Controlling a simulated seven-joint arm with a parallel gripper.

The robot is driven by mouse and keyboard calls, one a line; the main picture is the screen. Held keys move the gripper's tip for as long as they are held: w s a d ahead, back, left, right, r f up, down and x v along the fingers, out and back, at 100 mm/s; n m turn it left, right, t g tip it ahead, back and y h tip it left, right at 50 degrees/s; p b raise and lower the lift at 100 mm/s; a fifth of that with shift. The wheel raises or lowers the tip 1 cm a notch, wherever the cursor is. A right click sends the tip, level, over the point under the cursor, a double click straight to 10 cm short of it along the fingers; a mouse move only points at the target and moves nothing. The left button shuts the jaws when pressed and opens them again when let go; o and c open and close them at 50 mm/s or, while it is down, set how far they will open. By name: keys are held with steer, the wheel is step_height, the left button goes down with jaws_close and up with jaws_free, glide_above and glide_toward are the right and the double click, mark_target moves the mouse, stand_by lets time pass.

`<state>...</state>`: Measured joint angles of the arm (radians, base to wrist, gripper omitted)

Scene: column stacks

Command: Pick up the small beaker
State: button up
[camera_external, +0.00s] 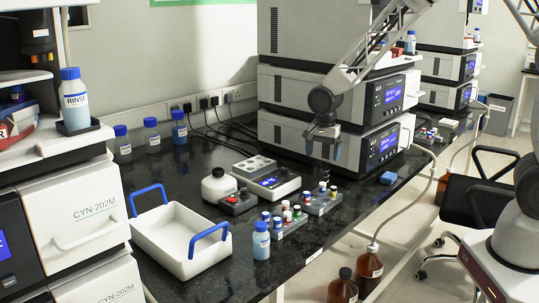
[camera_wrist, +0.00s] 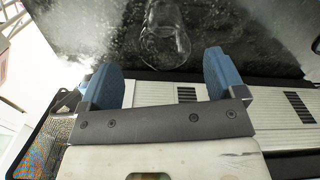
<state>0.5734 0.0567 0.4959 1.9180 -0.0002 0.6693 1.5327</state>
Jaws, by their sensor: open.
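A clear glass beaker (camera_wrist: 166,42) shows in the wrist view on the dark speckled bench top, just beyond my fingers and roughly midway between them. Its round rim is towards the camera. My gripper (camera_wrist: 160,68) is open, with its two blue fingertips wide apart and nothing between them. In the external view my gripper (camera_external: 323,149) hangs above the bench in front of the stacked grey instruments. I cannot make out the beaker clearly in the external view.
Below my gripper are racks of small capped vials (camera_external: 318,204). A white tray with blue handles (camera_external: 168,234) stands at left, and a blue-capped bottle (camera_external: 261,243) beside it. The grey instrument stack (camera_external: 290,134) stands close behind. A blue block (camera_external: 388,178) lies near the bench edge.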

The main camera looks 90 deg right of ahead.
mark_target(324, 175)
steer(key=shift+d+f, duration=0.2)
steer(key=shift+f, duration=0.05)
steer(key=shift+f, duration=1.3)
steer(key=shift+d+f, duration=0.1)
steer(key=shift+f, duration=2.5)
steer(key=shift+c, duration=0.5)
